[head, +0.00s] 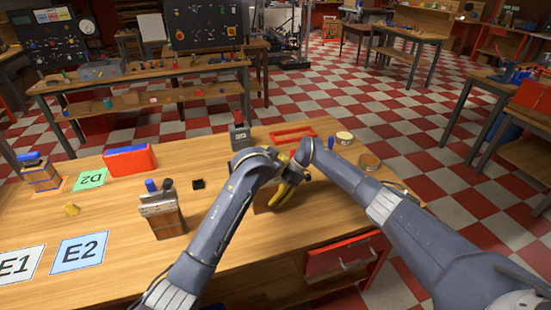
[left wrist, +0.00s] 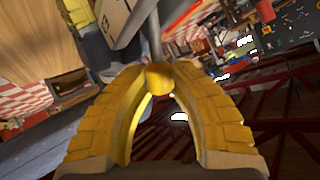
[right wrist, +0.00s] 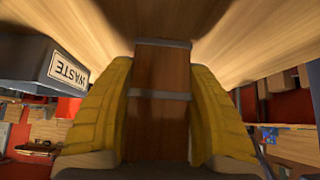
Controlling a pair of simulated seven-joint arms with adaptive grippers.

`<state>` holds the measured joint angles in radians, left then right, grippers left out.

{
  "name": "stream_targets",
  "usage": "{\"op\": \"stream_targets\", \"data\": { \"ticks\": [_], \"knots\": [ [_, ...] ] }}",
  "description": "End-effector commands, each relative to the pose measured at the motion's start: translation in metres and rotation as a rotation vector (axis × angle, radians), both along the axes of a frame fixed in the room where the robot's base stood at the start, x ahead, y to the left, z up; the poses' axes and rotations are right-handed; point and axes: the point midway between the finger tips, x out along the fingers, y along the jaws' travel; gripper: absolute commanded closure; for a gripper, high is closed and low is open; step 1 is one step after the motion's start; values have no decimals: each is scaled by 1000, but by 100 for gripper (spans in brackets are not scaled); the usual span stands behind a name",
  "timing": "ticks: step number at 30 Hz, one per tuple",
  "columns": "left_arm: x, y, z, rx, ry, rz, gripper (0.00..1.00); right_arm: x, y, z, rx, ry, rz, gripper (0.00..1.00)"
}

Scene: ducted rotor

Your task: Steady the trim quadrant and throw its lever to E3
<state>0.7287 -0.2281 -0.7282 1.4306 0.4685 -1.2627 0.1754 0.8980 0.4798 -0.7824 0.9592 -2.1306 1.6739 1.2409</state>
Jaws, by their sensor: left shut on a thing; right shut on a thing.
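The trim quadrant is mostly hidden by my arms in the head view. In the right wrist view its brown wooden body (right wrist: 160,110), crossed by grey bands, stands between the yellow fingers of my right gripper (right wrist: 160,120), which is shut on it. In the left wrist view my left gripper (left wrist: 160,85) is shut on the round yellow knob (left wrist: 159,78) of the lever, which has a grey metal stem (left wrist: 154,40). In the head view the right gripper's yellow fingers (head: 286,190) point down at the table. The left fingers and the lever's setting cannot be made out there.
The wooden table (head: 120,205) also holds a wooden block with a metal top (head: 162,212), a red-and-blue box (head: 130,160), a grey container (head: 240,137), a red frame (head: 293,134) and round tins (head: 344,138). Cards E1 (head: 18,265), E2 (head: 80,252) and D2 (head: 91,179) lie left.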

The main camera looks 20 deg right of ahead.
Motion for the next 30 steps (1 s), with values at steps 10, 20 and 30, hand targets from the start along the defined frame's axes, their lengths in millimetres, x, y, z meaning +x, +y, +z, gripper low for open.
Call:
{"op": "stream_targets", "data": {
  "ticks": [10,20,30],
  "knots": [
    [-1,0,-3,2,4,-1,67,-1,3,-1,0,0,5,95],
    [0,0,-1,1,1,0,52,0,1,-1,-2,0,1,95],
    [-16,11,10,-2,0,-2,52,0,-1,-1,-3,-1,-1,95]
  ]
}}
